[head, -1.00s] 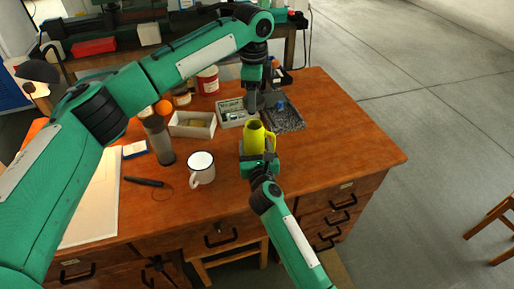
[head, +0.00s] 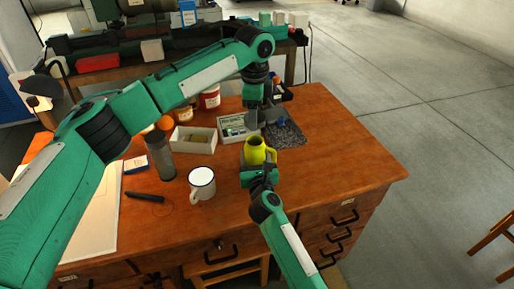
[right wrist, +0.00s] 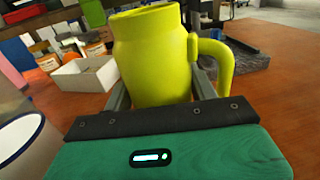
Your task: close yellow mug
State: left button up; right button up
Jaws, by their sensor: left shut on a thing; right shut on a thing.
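The yellow mug (head: 256,153) stands near the middle of the wooden desk, upright, its handle to the right. My right gripper (head: 257,172) is shut on the mug's lower body, one finger on each side. My left gripper (head: 262,117) is just above and behind the mug, pointing down. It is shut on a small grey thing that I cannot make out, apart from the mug.
A white enamel mug (head: 202,184) stands left of the yellow mug. A black pen-like tool (head: 146,197) lies left. The right of the desk is clear.

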pick_arm(q)
jog(key=shift+f, duration=2.2)
jog(key=shift+f, duration=0.85)
jog(key=shift+f, duration=0.55)
